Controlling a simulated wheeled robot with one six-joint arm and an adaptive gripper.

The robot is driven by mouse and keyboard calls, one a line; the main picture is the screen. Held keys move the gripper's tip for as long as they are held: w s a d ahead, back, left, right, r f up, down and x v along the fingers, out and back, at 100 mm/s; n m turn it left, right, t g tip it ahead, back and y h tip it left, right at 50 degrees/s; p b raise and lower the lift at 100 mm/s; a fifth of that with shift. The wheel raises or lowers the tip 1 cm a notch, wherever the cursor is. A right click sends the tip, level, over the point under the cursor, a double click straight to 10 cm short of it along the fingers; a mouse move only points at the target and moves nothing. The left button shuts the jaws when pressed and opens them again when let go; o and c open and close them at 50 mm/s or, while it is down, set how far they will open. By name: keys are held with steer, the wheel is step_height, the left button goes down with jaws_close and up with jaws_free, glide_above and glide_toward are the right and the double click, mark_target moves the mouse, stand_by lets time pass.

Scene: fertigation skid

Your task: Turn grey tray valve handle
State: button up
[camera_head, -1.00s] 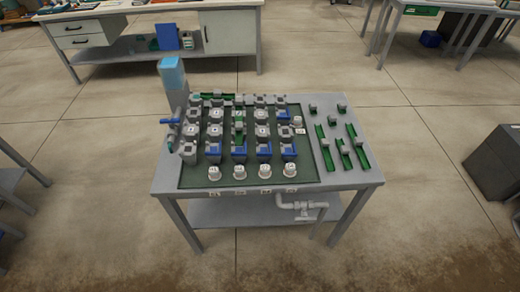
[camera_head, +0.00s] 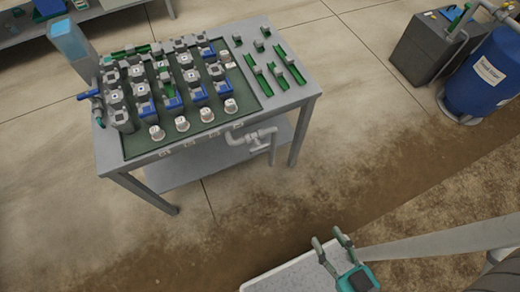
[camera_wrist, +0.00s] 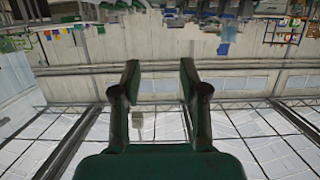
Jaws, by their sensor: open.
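A grey pipe with a valve (camera_head: 250,138) hangs below the front edge of the grey skid table (camera_head: 302,95) in the head view. A short grey bar that looks like the valve handle (camera_head: 260,149) sits low on this pipe; its exact angle is too small to tell. My gripper (camera_head: 330,240) is at the lower right of the head view, open and empty, well apart from the valve. In the wrist view my gripper (camera_wrist: 160,72) shows two spread fingers with nothing between them. The valve does not show in the wrist view.
The green tray (camera_head: 137,142) on the table holds several grey and blue valve blocks. A blue lever (camera_head: 90,94) sticks out at its left side. A blue drum (camera_head: 485,75) and a dark grey box (camera_head: 425,48) stand at upper right. Floor before the table is clear.

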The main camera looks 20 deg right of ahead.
steer(key=o, duration=0.7)
steer(key=shift+w+f, duration=0.2)
steer(key=shift+f, duration=0.1)
steer(key=o, duration=0.4)
steer(key=shift+t, duration=0.5)
steer(key=w+f, duration=0.1)
steer(key=f, duration=0.1)
steer(key=w+f, duration=0.2)
steer(key=f, duration=0.1)
steer(key=w+f, duration=0.2)
steer(key=f, duration=0.1)
steer(key=shift+w+f, duration=0.1)
steer(key=shift+f, duration=0.1)
steer(key=t, duration=0.2)
glide_toward(260, 150)
steer(key=w, duration=1)
steer(key=shift+w+f, duration=0.1)
steer(key=shift+w, duration=0.25)
steer(key=c, duration=1)
